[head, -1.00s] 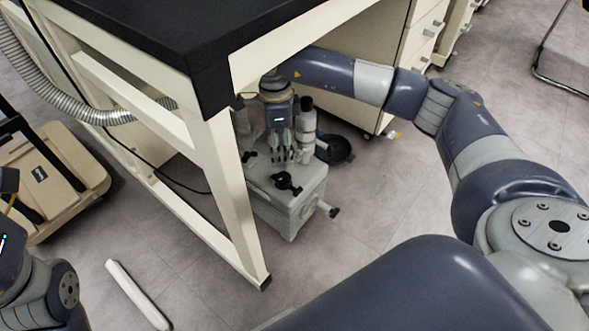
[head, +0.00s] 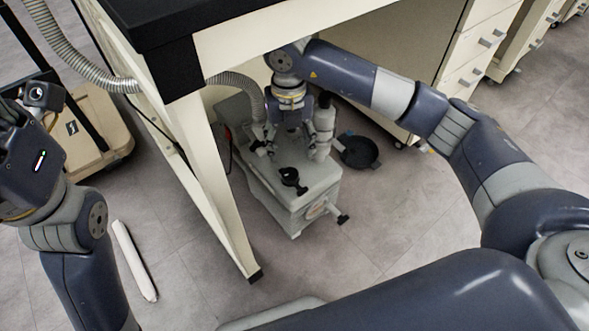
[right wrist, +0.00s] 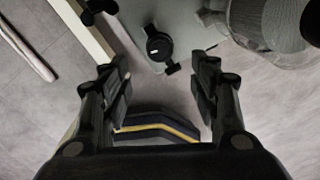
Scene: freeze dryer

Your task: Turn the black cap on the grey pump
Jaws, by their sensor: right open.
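The grey pump (head: 318,184) stands on the floor beneath the black-topped bench. The black cap (head: 290,177) sits on its top face, near the front. In the right wrist view the black cap (right wrist: 158,45) is round with a small tab, on the pump's grey top (right wrist: 185,25). My right gripper (head: 285,143) points down over the pump, behind the cap in the head view. In the right wrist view its fingers (right wrist: 162,84) are wide apart and empty, with the cap beyond the gap, apart from them. My left arm shows at the left; its fingers are not visible.
A bench leg (head: 226,205) stands left of the pump. A grey cylinder (head: 324,125) rises from the pump, with a ribbed hose (head: 243,82) behind. A black knob (head: 341,218) juts from the front. A black round pan (head: 359,151) lies to the right. Floor in front is clear.

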